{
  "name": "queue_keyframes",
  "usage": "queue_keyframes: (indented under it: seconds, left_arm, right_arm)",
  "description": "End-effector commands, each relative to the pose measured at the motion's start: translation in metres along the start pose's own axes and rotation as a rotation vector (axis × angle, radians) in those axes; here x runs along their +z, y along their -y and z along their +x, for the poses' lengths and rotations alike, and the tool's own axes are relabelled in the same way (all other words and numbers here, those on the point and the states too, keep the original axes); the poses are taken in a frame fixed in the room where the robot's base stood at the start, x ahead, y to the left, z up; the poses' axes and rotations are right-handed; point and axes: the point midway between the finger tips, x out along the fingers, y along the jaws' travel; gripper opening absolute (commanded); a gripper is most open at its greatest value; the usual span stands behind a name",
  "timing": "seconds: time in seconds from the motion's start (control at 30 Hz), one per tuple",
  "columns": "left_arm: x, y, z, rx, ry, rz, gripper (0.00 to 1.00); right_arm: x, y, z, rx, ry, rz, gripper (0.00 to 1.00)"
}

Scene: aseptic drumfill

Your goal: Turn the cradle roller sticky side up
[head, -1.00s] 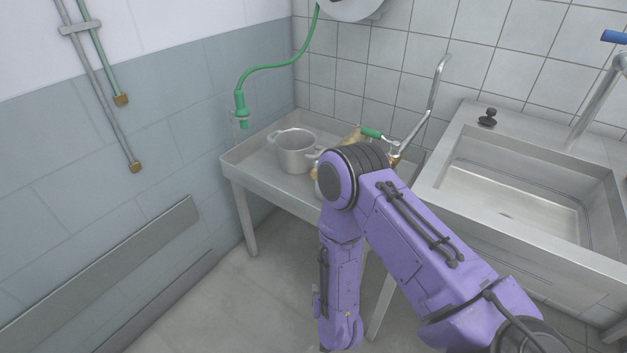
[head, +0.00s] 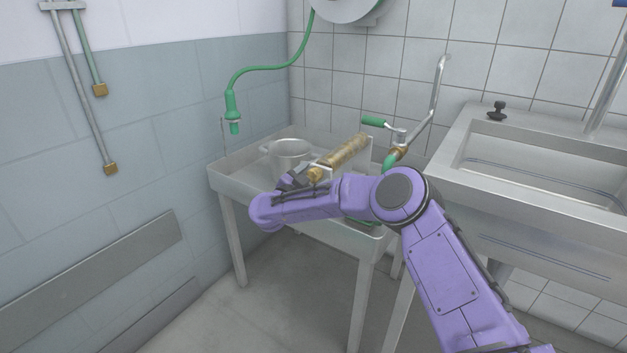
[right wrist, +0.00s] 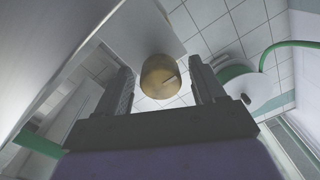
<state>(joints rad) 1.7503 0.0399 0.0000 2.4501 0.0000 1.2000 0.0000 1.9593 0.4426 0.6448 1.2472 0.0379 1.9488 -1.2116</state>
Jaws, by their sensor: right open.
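The cradle roller (head: 345,151) is a mottled tan-brown cylinder lying aslant above the metal table, with a brass-coloured end knob (head: 317,174) toward my arm. Which side is sticky I cannot tell. My right gripper (head: 303,177) is at the knob end, its fingers dark and partly hidden by my wrist. In the right wrist view, the round brass-coloured end (right wrist: 160,76) shows between the two open fingers, with gaps on both sides. The cradle is mostly hidden behind my purple arm. My left gripper is not in view.
A green-handled crank (head: 373,122) and a bent pipe rise behind the roller. A green hose nozzle (head: 232,108) hangs at the left wall. A sink (head: 540,170) stands at right.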

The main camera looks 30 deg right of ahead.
Motion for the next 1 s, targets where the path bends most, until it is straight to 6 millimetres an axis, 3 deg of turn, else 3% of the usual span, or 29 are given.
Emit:
queue_keyframes:
  seconds: [0.33,0.5,1.0]
  left_arm:
    - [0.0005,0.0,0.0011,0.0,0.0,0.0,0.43]
    - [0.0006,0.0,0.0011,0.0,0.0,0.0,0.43]
    - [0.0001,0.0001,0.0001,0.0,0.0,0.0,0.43]
  right_arm:
    - [-0.0003,0.0003,0.0069,-0.002,0.0,0.0,0.66]
    - [-0.0002,0.0002,0.0068,-0.002,0.0,0.0,0.13]
    - [-0.0003,0.0005,0.0065,-0.005,-0.003,0.115,0.14]
